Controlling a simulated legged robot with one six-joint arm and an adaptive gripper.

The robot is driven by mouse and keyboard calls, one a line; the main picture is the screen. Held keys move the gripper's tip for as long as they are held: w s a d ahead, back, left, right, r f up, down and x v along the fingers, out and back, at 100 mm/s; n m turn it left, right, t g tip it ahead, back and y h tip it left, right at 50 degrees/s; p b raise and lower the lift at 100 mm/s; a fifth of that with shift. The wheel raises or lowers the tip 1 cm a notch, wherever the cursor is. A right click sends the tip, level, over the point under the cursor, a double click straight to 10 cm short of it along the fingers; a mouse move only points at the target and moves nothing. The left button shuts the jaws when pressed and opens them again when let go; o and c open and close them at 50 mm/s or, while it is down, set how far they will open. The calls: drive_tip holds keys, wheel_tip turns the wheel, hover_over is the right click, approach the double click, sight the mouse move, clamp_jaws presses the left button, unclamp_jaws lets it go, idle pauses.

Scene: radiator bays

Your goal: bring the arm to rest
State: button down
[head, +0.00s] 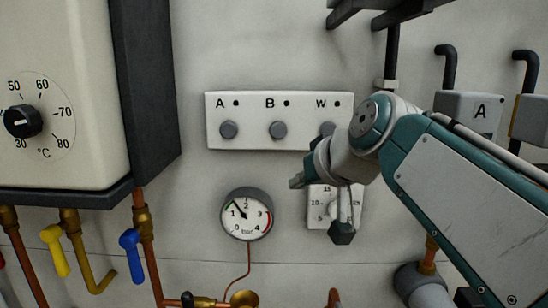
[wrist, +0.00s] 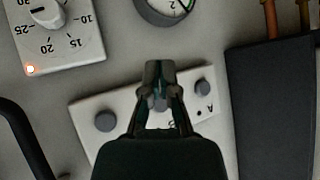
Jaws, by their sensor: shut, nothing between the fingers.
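My gripper (head: 297,181) is in front of the wall in the head view, below the white panel and above the gauge. Its fingers point left, and it touches nothing that I can see. In the wrist view the gripper (wrist: 160,72) has its fingers together and nothing between them. There the fingertips overlap the panel's middle, hiding part of it. My teal and grey arm reaches in from the lower right of the head view, bent at the wrist joint.
The white panel (head: 303,110) has grey buttons marked A, B and W; my arm partly covers W. A pressure gauge (head: 247,214) and a partly hidden dial box (head: 318,215) sit below. A boiler (head: 60,90) with a dark side stands left. Pipes and brackets line the right.

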drive_tip(key=s+d+f+m+g+h, duration=0.1)
drive_tip(key=s+d+f+h, duration=0.1)
drive_tip(key=s+d+f, duration=0.3)
drive_tip(key=s+d+f+m+g+h, duration=0.2)
drive_tip(key=s+d+f, duration=0.4)
drive_tip(key=s+f, duration=0.7)
wheel_tip(320, 180, down, 7)
drive_tip(key=shift+s+r+g+h, duration=0.2)
drive_tip(key=shift+s+g+h, duration=0.1)
drive_tip(key=shift+h, duration=0.3)
